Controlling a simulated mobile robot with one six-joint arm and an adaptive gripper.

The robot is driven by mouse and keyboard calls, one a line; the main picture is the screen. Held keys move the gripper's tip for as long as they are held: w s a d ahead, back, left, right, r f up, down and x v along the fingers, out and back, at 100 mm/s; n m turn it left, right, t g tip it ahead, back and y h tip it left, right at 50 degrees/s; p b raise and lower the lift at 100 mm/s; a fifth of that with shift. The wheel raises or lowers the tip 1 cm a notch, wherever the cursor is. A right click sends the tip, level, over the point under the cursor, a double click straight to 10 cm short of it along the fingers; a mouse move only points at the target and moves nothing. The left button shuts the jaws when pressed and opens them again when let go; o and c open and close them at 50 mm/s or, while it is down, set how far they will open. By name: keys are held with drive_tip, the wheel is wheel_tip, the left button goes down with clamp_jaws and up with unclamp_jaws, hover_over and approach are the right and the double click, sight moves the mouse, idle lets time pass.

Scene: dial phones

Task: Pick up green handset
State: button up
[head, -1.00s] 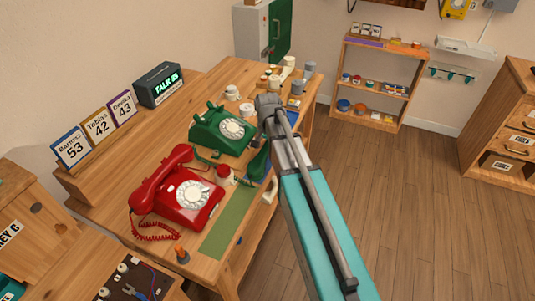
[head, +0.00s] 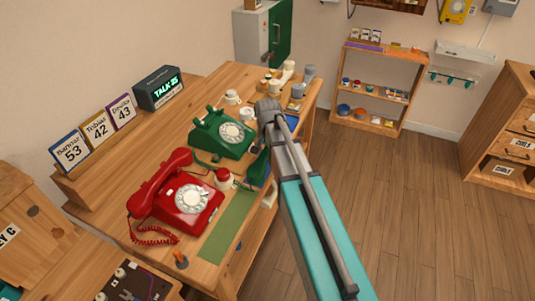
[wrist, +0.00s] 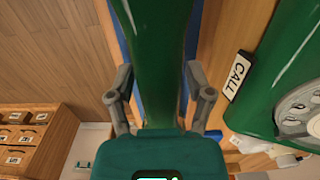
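The green handset (wrist: 160,70) runs up through the middle of the wrist view, between the two fingers of my gripper (wrist: 159,76). A finger stands close on each side of it; whether both press on it is unclear. In the head view the dark green handset (head: 258,168) is off its phone, at the right side of the table. My gripper there is mostly hidden behind my arm. The green phone (head: 222,133) stands just left of the handset, with a cord toward it. Its body also fills the right of the wrist view (wrist: 275,75), beside a CALL label.
A red phone (head: 180,195) with its handset on stands nearer, with a red-topped object (head: 223,178) beside it. A green mat (head: 228,225) lies along the table's right edge. Cups (head: 298,90) and small items crowd the far end. Floor right of the table is clear.

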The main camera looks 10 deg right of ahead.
clamp_jaws()
drive_tip(key=shift+r, duration=0.25)
wheel_tip(320, 180, up, 2)
drive_tip(key=p, duration=0.2)
drive_tip(key=shift+p, duration=0.3)
drive_tip(key=s+r+p, duration=1)
drive_tip(key=s, duration=0.4)
drive_tip(key=shift+r, duration=0.3)
idle(0.4)
